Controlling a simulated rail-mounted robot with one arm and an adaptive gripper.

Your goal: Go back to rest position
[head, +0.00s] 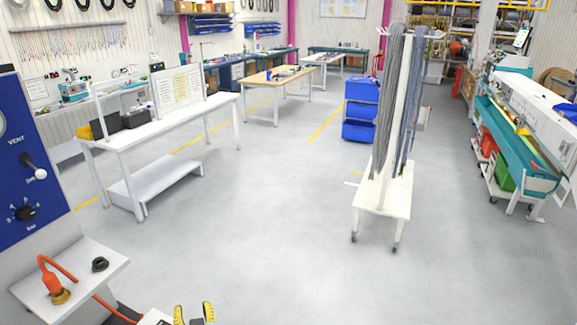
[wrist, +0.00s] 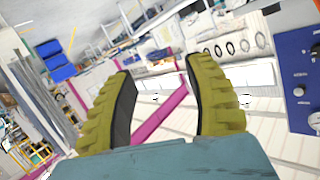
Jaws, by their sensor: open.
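My gripper (head: 194,314) shows at the bottom edge of the head view, with only its yellow fingertips in sight. In the wrist view, my gripper (wrist: 160,95) has its two ribbed yellow-green fingers apart, with nothing between them. The wrist view is tilted and looks out over the room, so the gripper is in free air. The rest of my arm is mostly out of the head view.
A blue panel (head: 30,150) with a knob and lever stands at the left. A white cable rack (head: 382,195) stands right of centre. The middle floor is clear.

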